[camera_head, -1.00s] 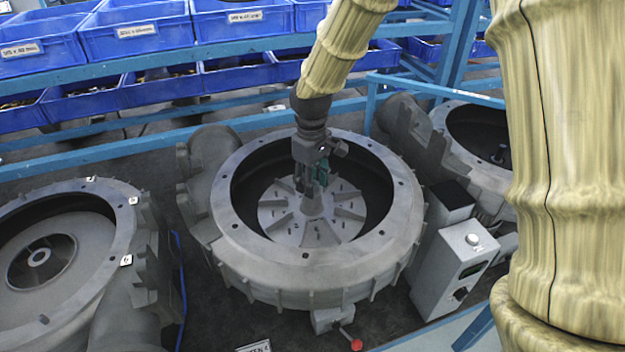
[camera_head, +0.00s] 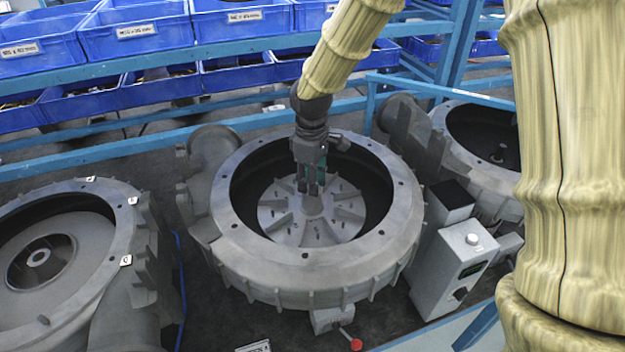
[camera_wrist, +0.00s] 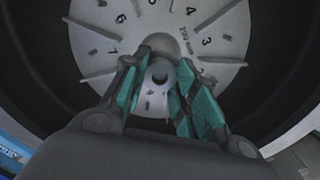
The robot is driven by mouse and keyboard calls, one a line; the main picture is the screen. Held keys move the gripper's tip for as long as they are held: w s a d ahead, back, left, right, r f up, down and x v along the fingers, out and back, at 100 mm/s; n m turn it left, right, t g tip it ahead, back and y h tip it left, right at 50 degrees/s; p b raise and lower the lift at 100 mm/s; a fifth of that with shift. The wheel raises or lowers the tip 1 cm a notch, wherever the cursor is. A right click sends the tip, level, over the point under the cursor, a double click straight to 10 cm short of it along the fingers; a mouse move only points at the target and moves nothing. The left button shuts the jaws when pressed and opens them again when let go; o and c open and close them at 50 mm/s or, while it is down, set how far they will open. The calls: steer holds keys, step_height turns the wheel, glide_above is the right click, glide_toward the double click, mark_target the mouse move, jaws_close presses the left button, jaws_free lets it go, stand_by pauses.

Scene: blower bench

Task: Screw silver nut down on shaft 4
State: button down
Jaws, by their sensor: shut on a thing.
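The middle blower housing (camera_head: 310,258) holds a finned, numbered impeller disc (camera_head: 285,225), with the shaft hub (camera_head: 313,206) at its centre. My gripper (camera_head: 313,188) points down over that hub, inside the housing. In the wrist view my gripper (camera_wrist: 160,88) has its teal-padded fingers closed in around a small grey round piece (camera_wrist: 160,72) at the disc's centre, which looks like the silver nut on the shaft. The fingers hide much of it, so I cannot see the thread or how far down it sits.
A second open blower (camera_head: 85,240) stands at left and another (camera_head: 485,140) at right. Blue bins (camera_head: 135,30) fill the racks behind. The housing's rim surrounds my gripper.

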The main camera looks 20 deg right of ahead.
steer(key=m, duration=0.7)
steer(key=shift+s+f, duration=0.1)
steer(key=m, duration=0.6)
steer(key=shift+m, duration=0.4)
steer(key=m, duration=1)
steer(key=shift+f+m, duration=0.1)
steer(key=shift+m, duration=0.2)
steer(key=c, duration=1.4)
jaws_free()
